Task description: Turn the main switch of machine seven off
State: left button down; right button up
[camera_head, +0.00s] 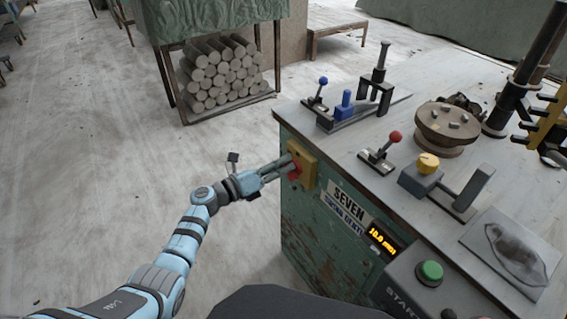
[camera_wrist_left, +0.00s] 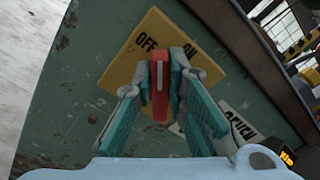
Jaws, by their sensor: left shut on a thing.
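The main switch is a red handle (camera_head: 295,171) on a yellow plate (camera_head: 303,160) on the side of the green machine marked SEVEN (camera_head: 349,203). In the left wrist view, the red handle (camera_wrist_left: 160,90) stands between the fingers, and the yellow plate (camera_wrist_left: 118,68) behind it reads OFF on the left and ON on the right, partly covered. My left gripper (camera_head: 285,166) is shut on the red handle; in the left wrist view its fingertips (camera_wrist_left: 160,78) touch both sides. The handle's exact pointing on the plate is hard to tell. My right gripper is not in view.
A green start button (camera_head: 430,271) sits near the front. A rack of clay logs (camera_head: 222,75) stands behind. The floor left of the machine is clear.

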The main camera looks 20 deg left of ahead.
pick_arm(q)
jog(key=n, duration=0.3)
jog(key=f+n+p, duration=0.1)
jog(key=n, duration=0.5)
jog(key=shift+w+a+f+n, duration=0.2)
jog(key=shift+a+f+n, duration=0.1)
jog(key=shift+f+n, duration=0.1)
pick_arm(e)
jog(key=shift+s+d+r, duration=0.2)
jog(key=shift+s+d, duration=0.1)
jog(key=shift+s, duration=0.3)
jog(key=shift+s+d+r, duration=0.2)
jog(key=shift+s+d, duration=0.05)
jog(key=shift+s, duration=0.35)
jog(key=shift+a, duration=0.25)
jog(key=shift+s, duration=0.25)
pick_arm(q)
jog(key=c, duration=1.7)
grip_release()
jog(key=shift+o, duration=0.5)
jog(key=v, duration=1.2)
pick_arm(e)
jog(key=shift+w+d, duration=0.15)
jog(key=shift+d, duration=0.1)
